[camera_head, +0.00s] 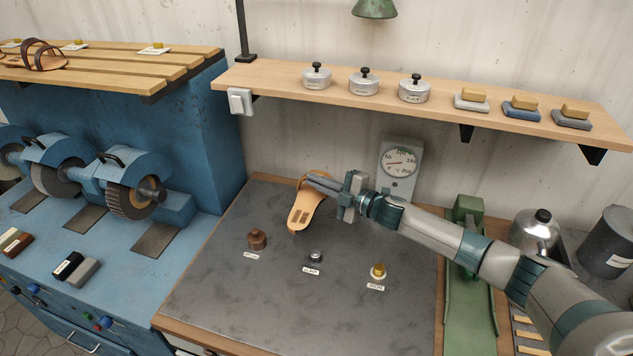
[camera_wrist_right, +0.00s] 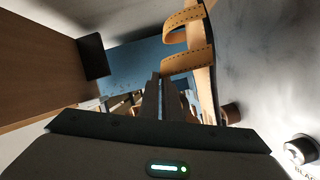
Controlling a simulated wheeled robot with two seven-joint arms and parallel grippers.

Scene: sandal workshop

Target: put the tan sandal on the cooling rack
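The tan sandal (camera_head: 303,211) is on the dark bench top, its heel end toward the front; I cannot tell whether it is fully resting there. The wrist view shows its sole edge-on and its two curved straps (camera_wrist_right: 188,59). My right gripper (camera_head: 312,181) is at the sandal's strap end, coming from the right. Its fingers (camera_wrist_right: 160,80) are close together, with tips at the lower strap; I cannot tell whether they pinch it. The cooling rack seems to be the slatted wooden rack (camera_head: 118,76) at upper left. My left gripper is not in view.
A brown sandal (camera_head: 36,55) and small labels are on the slatted rack. A dial gauge (camera_head: 399,165) stands behind my right arm. A wooden shelf (camera_head: 270,77) overhangs the bench's back.

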